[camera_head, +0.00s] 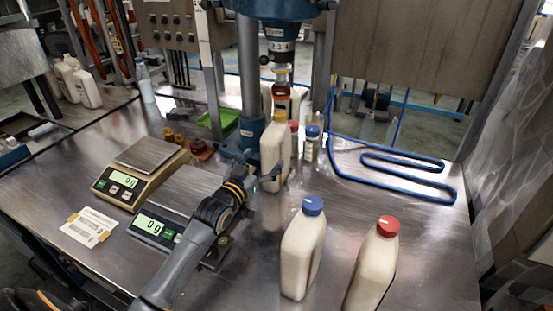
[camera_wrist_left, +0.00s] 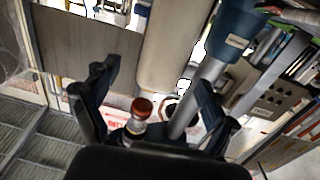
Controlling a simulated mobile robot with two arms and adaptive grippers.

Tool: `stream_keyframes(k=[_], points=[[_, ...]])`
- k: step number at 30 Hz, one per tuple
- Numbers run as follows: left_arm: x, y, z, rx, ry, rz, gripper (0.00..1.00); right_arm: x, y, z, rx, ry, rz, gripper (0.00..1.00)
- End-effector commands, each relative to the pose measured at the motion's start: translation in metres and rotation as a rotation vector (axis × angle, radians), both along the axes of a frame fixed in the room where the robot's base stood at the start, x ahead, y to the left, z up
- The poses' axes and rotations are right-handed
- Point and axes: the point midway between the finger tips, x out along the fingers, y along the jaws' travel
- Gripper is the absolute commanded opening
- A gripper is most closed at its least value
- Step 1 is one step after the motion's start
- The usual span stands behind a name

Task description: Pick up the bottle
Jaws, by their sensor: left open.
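A cream bottle (camera_head: 274,150) stands upright at the middle of the steel bench, just beyond my left gripper (camera_head: 257,172). My left gripper is open, its fingers spread at the near side of this bottle; I cannot tell whether they touch it. In the left wrist view a large cream bottle (camera_wrist_left: 168,45) shows beyond and between the open fingers (camera_wrist_left: 155,105), with nothing gripped. A cream bottle with a blue cap (camera_head: 303,250) and one with a red cap (camera_head: 372,268) stand at the front right. My right gripper is not in view.
A blue-and-steel column (camera_head: 251,90) stands close behind the gripper. Two scales (camera_head: 125,183) and (camera_head: 150,225) sit at left. Small bottles (camera_head: 311,145) stand behind the cream bottle. A blue tube (camera_head: 400,160) lies at back right.

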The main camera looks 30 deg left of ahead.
Motion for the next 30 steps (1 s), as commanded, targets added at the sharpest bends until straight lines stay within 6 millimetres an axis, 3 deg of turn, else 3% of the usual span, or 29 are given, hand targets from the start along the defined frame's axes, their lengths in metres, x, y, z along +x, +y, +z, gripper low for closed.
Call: stream_keyframes(k=[4, 11, 19, 29, 30], points=[[0.024, 0.0, 0.001, -0.001, 0.0, 0.0, 0.85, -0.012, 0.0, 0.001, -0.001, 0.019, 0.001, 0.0], [0.04, 0.0, 0.002, 0.0, 0.001, -0.001, 0.85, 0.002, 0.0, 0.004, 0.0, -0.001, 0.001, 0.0], [0.077, 0.003, 0.003, -0.001, 0.002, -0.001, 0.85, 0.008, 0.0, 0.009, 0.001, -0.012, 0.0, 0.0], [0.084, 0.003, 0.002, 0.0, 0.002, -0.001, 0.85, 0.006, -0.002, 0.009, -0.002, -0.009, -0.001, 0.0], [0.084, 0.003, 0.002, 0.0, 0.002, -0.001, 0.79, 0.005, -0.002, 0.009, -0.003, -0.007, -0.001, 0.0]])
